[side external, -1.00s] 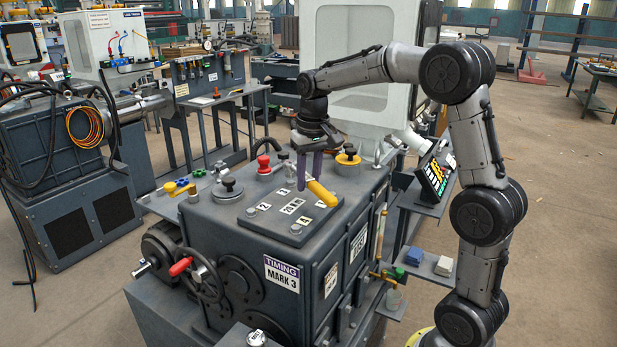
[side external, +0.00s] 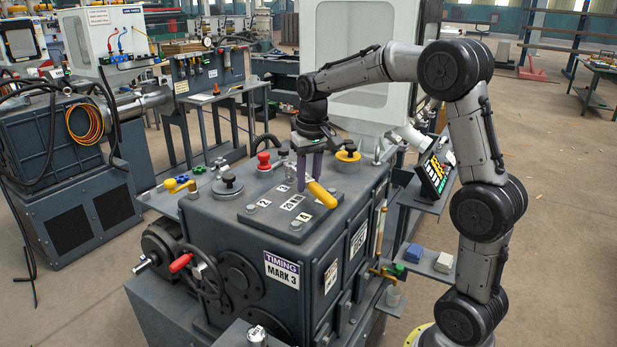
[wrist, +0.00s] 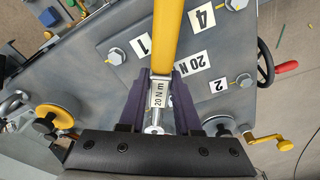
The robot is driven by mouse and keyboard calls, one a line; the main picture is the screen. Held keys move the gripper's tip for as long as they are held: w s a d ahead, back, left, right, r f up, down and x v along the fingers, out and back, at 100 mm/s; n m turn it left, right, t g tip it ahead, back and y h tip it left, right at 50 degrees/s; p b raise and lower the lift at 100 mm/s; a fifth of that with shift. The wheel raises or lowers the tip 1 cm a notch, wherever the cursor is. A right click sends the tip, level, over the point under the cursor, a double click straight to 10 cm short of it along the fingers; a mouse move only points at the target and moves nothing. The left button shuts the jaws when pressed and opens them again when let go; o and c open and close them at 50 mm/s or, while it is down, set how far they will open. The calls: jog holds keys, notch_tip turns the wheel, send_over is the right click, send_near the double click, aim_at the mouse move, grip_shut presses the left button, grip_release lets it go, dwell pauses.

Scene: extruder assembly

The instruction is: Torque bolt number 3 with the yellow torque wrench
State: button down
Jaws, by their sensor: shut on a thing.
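My gripper (side external: 309,178), with purple fingers, is shut on the yellow torque wrench (side external: 321,194) above the top plate (wrist: 120,20) of the machine. In the wrist view the yellow handle (wrist: 168,40) runs up the picture from between the fingers, and a "20 N m" label (wrist: 158,95) shows on the shank. Bolts stand by number labels 1 (wrist: 142,46), 2 (wrist: 218,85) and 4 (wrist: 202,16). The wrench head is low at the remaining corner, where bolt number 3 is hidden; I cannot tell whether it is seated.
A red knob (side external: 264,161) and a yellow-ringed knob (side external: 348,154) stand on the machine top near my gripper. A black knob (side external: 228,186) is at the left. A handwheel with a red handle (side external: 181,266) is on the front. A lit screen (side external: 434,176) stands at the right.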

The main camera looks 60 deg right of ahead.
jog(key=shift+f, duration=0.6)
jog(key=shift+a, duration=0.1)
jog(key=shift+w+a+m, duration=0.95)
jog(key=shift+a+m, duration=0.05)
jog(key=shift+m, duration=0.6)
jog(key=shift+w+a+m+g, duration=0.15)
jog(key=shift+w+a+m, duration=0.25)
jog(key=shift+w+m, duration=0.35)
jog(key=shift+w+a+m+g, duration=0.15)
jog(key=shift+w+a+m, duration=0.25)
jog(key=shift+m, duration=0.55)
jog(key=shift+w+a+m+h, duration=0.15)
jog(key=shift+w+a+m, duration=0.05)
jog(key=shift+w+m, duration=0.6)
jog(key=shift+w+a+m+h, duration=0.15)
jog(key=shift+w+m, duration=0.45)
jog(key=shift+m, duration=0.3)
jog(key=shift+w+d+r+m+g, duration=0.1)
jog(key=shift+w+m+g, duration=0.3)
jog(key=shift+w+m, duration=1.3)
jog(key=shift+s+n, duration=0.5)
jog(key=shift+s, duration=0.25)
jog(key=shift+a+r, duration=0.25)
jog(key=shift+r, duration=0.35)
